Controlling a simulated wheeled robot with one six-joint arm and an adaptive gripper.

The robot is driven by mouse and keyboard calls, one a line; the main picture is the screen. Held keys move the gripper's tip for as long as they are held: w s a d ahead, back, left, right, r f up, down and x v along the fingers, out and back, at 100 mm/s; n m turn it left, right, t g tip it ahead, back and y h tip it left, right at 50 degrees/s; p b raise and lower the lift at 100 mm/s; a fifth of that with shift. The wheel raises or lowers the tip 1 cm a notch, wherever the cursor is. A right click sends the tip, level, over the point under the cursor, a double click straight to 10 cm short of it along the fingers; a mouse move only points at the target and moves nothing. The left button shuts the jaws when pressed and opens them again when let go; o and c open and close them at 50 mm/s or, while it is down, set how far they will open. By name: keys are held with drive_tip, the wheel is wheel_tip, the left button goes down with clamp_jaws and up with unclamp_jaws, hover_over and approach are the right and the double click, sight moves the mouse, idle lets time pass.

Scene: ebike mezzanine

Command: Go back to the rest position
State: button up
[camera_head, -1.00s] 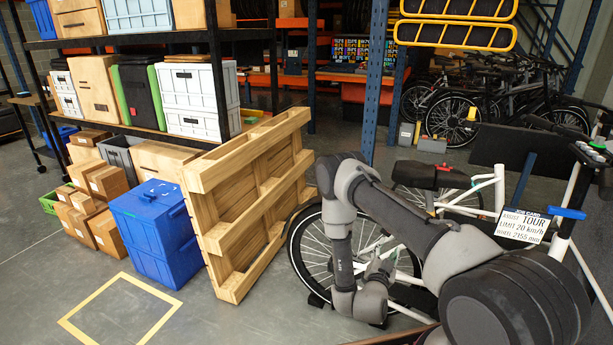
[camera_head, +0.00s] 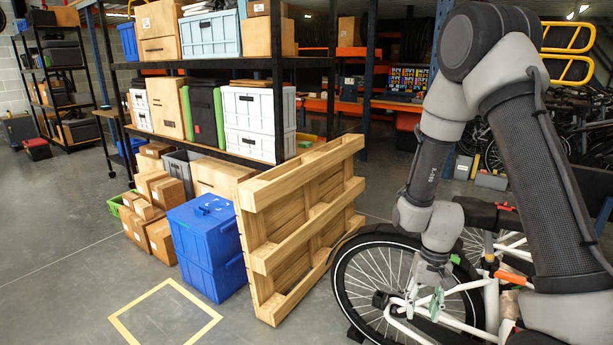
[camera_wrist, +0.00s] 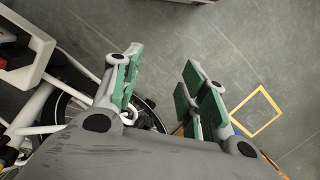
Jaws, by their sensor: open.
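My gripper (camera_wrist: 157,85) shows in the wrist view with its two green-padded fingers spread apart and nothing between them. In the head view my gripper (camera_head: 425,300) hangs below my bent arm, in front of the white e-bike (camera_head: 488,290) and its front wheel. The wrist view looks down past the fingers at the grey floor (camera_wrist: 190,40). The bike's white frame (camera_wrist: 40,50) and part of its wheel lie to the left of the fingers there. Whether my gripper touches the bike cannot be told.
A wooden pallet (camera_head: 262,258) leans upright left of the bike wheel. Blue crates (camera_head: 207,235) and cardboard boxes (camera_head: 160,238) stand beside a loaded shelf (camera_head: 222,157). A yellow floor square (camera_head: 122,329) is empty; it also shows in the wrist view (camera_wrist: 279,112).

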drive_tip(key=s+d+r+t, duration=0.2)
drive_tip(key=s+r, duration=0.3)
drive_tip(key=r, duration=0.6)
drive_tip(key=s+d+r+n+t, duration=0.1)
drive_tip(key=s+r, duration=0.4)
drive_tip(key=r, duration=0.6)
drive_tip(key=s+d+r+n+t, duration=0.1)
drive_tip(key=s+d+r+t, duration=0.2)
drive_tip(key=r, duration=0.9)
drive_tip(key=shift+s+d+h, duration=0.4)
drive_tip(key=shift+s+d, duration=0.2)
drive_tip(key=shift+s, duration=0.5)
